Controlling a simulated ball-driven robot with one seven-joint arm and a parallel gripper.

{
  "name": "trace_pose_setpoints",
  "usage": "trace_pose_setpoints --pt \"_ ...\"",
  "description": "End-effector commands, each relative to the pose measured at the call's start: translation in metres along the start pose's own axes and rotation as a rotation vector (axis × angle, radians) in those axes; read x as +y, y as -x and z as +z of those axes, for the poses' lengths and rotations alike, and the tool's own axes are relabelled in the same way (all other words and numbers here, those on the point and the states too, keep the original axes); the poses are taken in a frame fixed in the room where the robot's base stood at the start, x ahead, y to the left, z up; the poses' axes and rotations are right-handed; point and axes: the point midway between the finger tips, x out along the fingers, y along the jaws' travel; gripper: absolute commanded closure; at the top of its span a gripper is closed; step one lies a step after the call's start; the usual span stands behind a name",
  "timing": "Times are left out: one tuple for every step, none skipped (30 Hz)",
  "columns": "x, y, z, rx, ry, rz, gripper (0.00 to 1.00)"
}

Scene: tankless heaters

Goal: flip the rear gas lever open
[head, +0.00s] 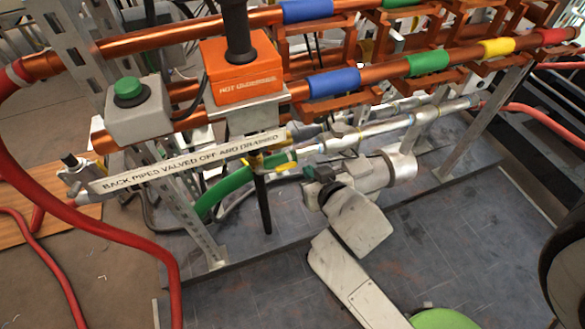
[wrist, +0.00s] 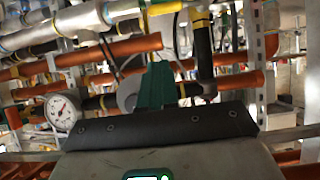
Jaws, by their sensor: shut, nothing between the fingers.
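A black bar (head: 262,205), which looks like a gas lever, hangs straight down from a yellow fitting (head: 268,163) on the silver gas pipe. I cannot tell for sure that it is the rear one. In the wrist view a black bar with a yellow collar (wrist: 203,55) hangs at upper right, just right of my fingers. My gripper (head: 312,178) is right of the black bar in the head view, apart from it, and partly hidden by the wrist. Its dark green fingers (wrist: 155,85) are together, with nothing seen between them.
Copper pipes (head: 200,30) with coloured bands run above the arm. A white sign (head: 185,160), a green hose (head: 225,190) and a steel post (head: 190,215) stand left of the lever. A pressure gauge (wrist: 61,112) is at left in the wrist view. Grey floor (head: 260,290) is open in front.

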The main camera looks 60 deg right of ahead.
Motion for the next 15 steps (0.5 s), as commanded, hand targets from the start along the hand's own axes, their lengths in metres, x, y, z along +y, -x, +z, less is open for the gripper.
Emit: trace_pose_setpoints --pt "0.0 0.0 0.0 -0.001 0.0 0.0 1.0" --pt "0.0 0.0 0.0 -0.001 0.0 0.0 1.0" --pt "0.0 -0.001 0.0 -0.001 0.0 0.0 1.0" --pt "0.0 -0.001 0.0 -0.001 0.0 0.0 1.0" --pt "0.0 -0.003 0.0 -0.001 0.001 0.0 1.0" --pt "0.0 -0.005 0.001 -0.001 0.001 0.0 1.0" --pt "0.0 -0.008 0.001 -0.001 0.001 0.0 1.0" --pt "0.0 -0.011 0.001 -0.001 0.001 0.0 1.0" --pt "0.0 -0.017 0.001 0.0 0.0 0.0 1.0" --pt "0.0 -0.021 0.001 0.0 0.0 -0.001 1.0" --pt "0.0 -0.026 0.001 -0.001 0.0 0.0 1.0" --pt "0.0 -0.034 0.001 0.001 0.0 0.0 1.0" --pt "0.0 -0.04 0.001 0.0 0.0 0.0 1.0" --pt "0.0 -0.046 0.001 0.0 0.0 0.0 1.0" --pt "0.0 -0.054 0.001 0.0 0.0 0.001 1.0"
